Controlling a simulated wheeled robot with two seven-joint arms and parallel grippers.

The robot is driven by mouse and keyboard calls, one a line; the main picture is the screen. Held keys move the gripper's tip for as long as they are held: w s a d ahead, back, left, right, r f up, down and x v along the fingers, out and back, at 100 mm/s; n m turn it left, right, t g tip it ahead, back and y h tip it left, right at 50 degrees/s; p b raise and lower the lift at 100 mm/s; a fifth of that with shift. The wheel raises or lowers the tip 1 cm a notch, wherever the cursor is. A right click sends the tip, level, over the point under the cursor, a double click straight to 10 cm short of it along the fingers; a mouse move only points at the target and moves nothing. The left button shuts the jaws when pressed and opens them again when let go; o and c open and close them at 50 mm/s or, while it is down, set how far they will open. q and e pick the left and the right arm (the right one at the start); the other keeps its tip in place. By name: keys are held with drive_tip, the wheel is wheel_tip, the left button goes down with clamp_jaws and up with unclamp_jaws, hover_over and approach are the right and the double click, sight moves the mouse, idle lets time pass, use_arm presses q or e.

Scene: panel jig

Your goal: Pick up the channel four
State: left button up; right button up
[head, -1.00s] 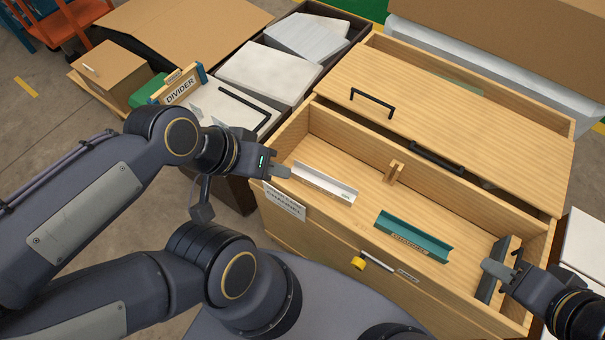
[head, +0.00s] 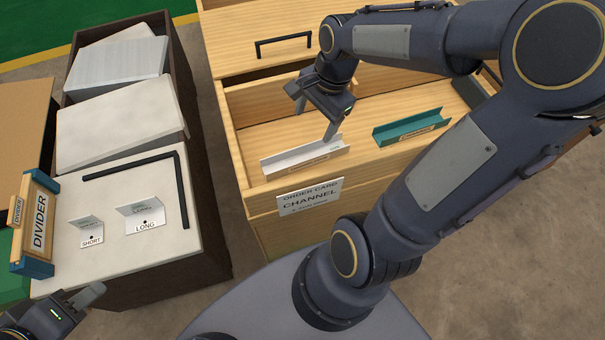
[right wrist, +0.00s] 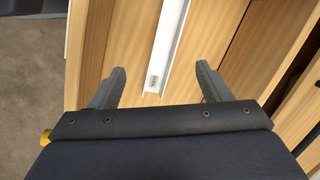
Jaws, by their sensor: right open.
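A white channel (head: 305,156) lies in the open wooden drawer near its front left, and it also shows in the right wrist view (right wrist: 168,45) with a small green label. A teal channel (head: 410,128) lies to its right, and a dark grey one (head: 469,91) is at the drawer's far right, partly hidden by my arm. I cannot read which is channel four. My right gripper (head: 314,120) is open above the white channel. In the wrist view its fingers (right wrist: 160,73) are apart on either side of the channel. My left gripper (head: 80,303) is at the lower left, away from the drawer; its jaw opening is unclear.
An order card (head: 310,197) reading CHANNEL is on the drawer front. Left of the drawer, a pale-topped box (head: 110,195) carries SHORT (head: 91,241) and LONG (head: 145,225) signs and a black angled bar (head: 130,166). A DIVIDER block (head: 38,222) stands at its left edge.

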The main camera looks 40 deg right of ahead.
sight(304, 159)
drive_tip(key=w+f+m+b, duration=0.1)
drive_tip(key=f, duration=0.2)
drive_tip(key=d+f+m+b, duration=0.1)
drive_tip(key=f, duration=0.3)
drive_tip(key=w+f+m+g+b, duration=0.1)
drive_tip(key=f+m, duration=0.1)
drive_tip(key=f, duration=0.1)
drive_tip(key=shift+w+d+f, duration=0.2)
drive_tip(key=shift+w+d, duration=0.1)
drive_tip(key=f+b, duration=0.1)
drive_tip(key=f, duration=0.1)
drive_tip(key=f+b, duration=0.1)
drive_tip(key=a+f+b, duration=0.1)
drive_tip(key=f, duration=0.1)
drive_tip(key=shift+w+f, duration=0.3)
drive_tip(key=shift+w, duration=0.05)
use_arm(q)
wheel_tip(304, 159, down, 8)
drive_tip(key=shift+a, duration=0.35)
use_arm(e)
drive_tip(key=shift+a, duration=0.1)
drive_tip(key=shift+c, duration=0.3)
drive_tip(key=c, duration=1.2)
